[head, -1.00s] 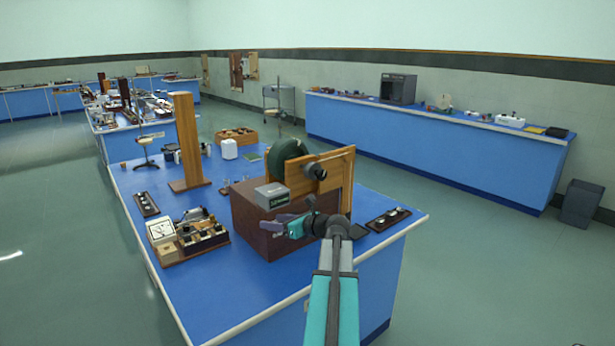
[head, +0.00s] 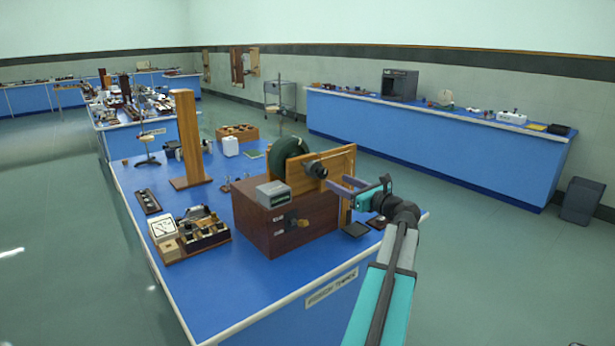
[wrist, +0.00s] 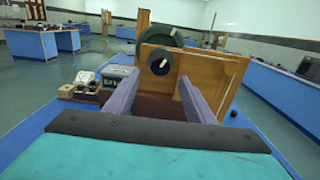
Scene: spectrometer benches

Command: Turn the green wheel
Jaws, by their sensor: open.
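The dark green wheel (head: 287,151) stands upright behind a wooden panel (head: 338,163) on top of a brown wooden box (head: 290,232). In the wrist view only the upper rim of the wheel (wrist: 158,35) shows above the panel; the panel hides the rest. A black round knob (head: 315,169) with a pale mark sticks out of the panel's near face. My gripper (head: 343,187) is open and empty, to the right of the knob and apart from it in the head view. In the wrist view its two purple fingers (wrist: 160,98) point toward the panel, below the knob.
A grey display unit (head: 273,193) sits on the box, left of the knob. A meter with a terminal board (head: 190,235) lies on the blue bench (head: 220,285). A tall wooden post (head: 187,135) stands behind. Open floor lies right of the bench.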

